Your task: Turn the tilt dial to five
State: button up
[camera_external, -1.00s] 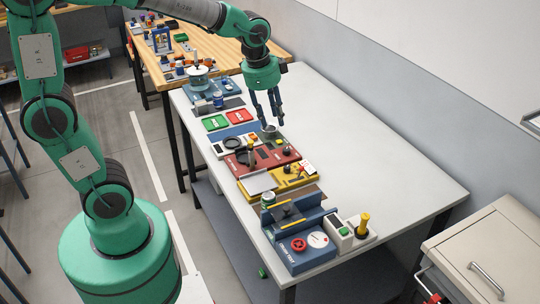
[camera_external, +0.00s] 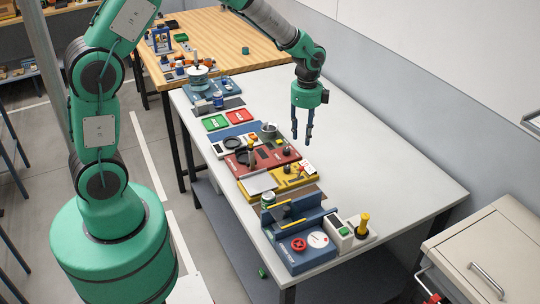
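A blue unit (camera_external: 305,255) stands at the near end of the white table. On its top are a red handwheel (camera_external: 299,244) and a white round dial (camera_external: 318,240). A dark tilted plate (camera_external: 290,212) sits in a blue frame just behind it. The dial's marks and lettering are too small to read, and I cannot tell for sure which part is the tilt dial. My gripper (camera_external: 301,138) hangs pointing down above the table, right of the red unit and well behind the blue unit. Its two fingers are apart with nothing between them.
A yellow unit (camera_external: 275,186) and a red unit (camera_external: 250,161) stand behind the blue frame. A white block with a green button (camera_external: 344,231) and a yellow post (camera_external: 363,222) are right of the dial. The table's right side (camera_external: 390,180) is clear.

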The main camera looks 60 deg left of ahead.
aim_at(300, 173)
jog(key=shift+f, duration=0.1)
dwell(0.3)
notch_tip(300, 173, down, 14)
jog(key=shift+r+b, duration=0.15)
jog(key=shift+b, duration=0.45)
jog(key=shift+c, duration=0.6)
grip_shut()
